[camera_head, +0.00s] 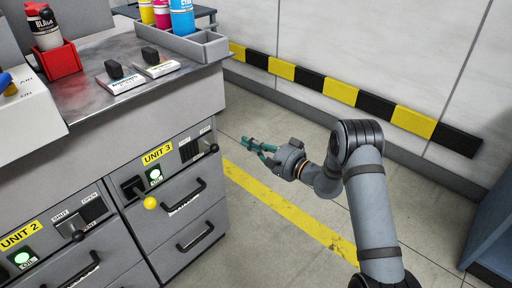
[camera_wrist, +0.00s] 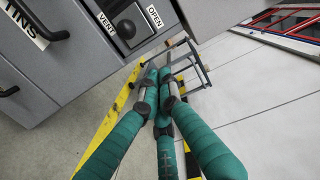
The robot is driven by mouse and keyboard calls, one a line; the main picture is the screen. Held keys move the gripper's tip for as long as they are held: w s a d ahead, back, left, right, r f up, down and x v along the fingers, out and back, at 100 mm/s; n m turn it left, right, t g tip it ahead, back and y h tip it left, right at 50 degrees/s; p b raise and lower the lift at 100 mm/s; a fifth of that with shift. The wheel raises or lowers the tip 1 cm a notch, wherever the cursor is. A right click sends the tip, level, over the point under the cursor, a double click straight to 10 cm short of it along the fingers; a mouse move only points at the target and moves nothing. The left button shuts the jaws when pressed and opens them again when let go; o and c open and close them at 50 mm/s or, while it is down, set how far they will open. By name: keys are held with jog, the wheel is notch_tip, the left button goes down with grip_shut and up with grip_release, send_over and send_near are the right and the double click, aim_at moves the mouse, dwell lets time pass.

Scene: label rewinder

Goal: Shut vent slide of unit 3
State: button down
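The yellow UNIT 3 label (camera_head: 157,154) marks the front of the right cabinet. The vent slide of unit 3 (camera_head: 190,150) is to its right, and its dark knob (camera_head: 214,148) is at the right end. In the wrist view the round dark knob (camera_wrist: 127,29) shows close up, between the VENT label (camera_wrist: 107,23) and the OPEN label (camera_wrist: 153,16). My gripper (camera_head: 252,145) is right of the cabinet front, apart from the knob. In the wrist view its teal fingers (camera_wrist: 158,76) run together at the tips, with nothing between them.
Drawer handles (camera_head: 184,197) stick out below the slide. A yellow ball knob (camera_head: 150,203) and a green lamp (camera_head: 155,175) are to the left. A grey tray with bottles (camera_head: 205,46) stands above. The floor right of the cabinet is clear up to the striped wall bumper (camera_head: 340,91).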

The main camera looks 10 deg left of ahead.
aim_at(211, 146)
jog(key=a+f, duration=0.1)
jog(key=a, duration=0.5)
jog(key=shift+s+a, duration=0.3)
jog(key=shift+s, duration=0.1)
